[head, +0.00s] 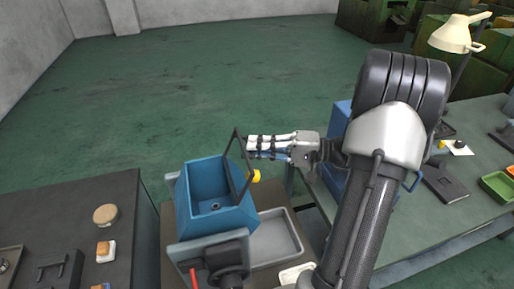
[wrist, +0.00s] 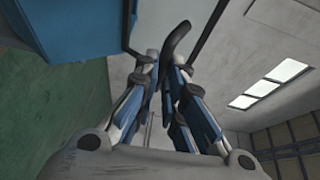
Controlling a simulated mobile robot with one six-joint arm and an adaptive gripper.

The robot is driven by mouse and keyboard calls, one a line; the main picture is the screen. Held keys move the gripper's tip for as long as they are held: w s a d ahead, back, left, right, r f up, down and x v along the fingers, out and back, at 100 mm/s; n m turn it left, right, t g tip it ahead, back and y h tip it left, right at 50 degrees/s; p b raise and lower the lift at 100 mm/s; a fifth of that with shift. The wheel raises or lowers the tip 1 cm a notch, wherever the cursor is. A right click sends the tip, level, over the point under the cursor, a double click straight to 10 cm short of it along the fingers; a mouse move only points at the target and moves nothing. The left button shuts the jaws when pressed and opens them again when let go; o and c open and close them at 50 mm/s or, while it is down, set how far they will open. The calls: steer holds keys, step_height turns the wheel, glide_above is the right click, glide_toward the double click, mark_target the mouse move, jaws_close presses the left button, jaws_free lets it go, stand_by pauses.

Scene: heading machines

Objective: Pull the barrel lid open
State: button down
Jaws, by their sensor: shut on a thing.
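The blue barrel (head: 209,212) is an open-topped box with sloped walls, standing on a small machine; its inside shows from above. Its lid (head: 237,160) shows as a thin dark frame standing up steeply at the barrel's right side. My gripper (head: 250,146) reaches in from the right and is at the lid's upper right edge. In the wrist view, my gripper's fingers (wrist: 161,68) close around a dark curved bar (wrist: 176,40) of the lid. The barrel's blue wall (wrist: 75,28) fills the upper left there. The exact contact is partly hidden by the fingers.
A yellow knob (head: 254,176) sits right of the barrel. A grey tray (head: 275,238) lies below it. A dark bench (head: 125,225) with small parts stands left; a green table (head: 450,215) with a lamp (head: 453,35) stands right.

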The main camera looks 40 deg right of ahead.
steer(key=shift+s+a+f, duration=0.1)
steer(key=shift+a+f, duration=0.25)
steer(key=shift+f, duration=0.2)
steer(key=c, duration=2.1)
jaws_free()
steer(key=shift+c, duration=0.2)
steer(key=shift+o, duration=1.2)
steer(key=shift+w+a, duration=0.3)
steer(key=shift+o, duration=1.1)
steer(key=shift+d+r, duration=0.1)
steer(key=shift+d, duration=0.05)
steer(key=shift+r, duration=0.1)
step_height(320, 180, up, 10)
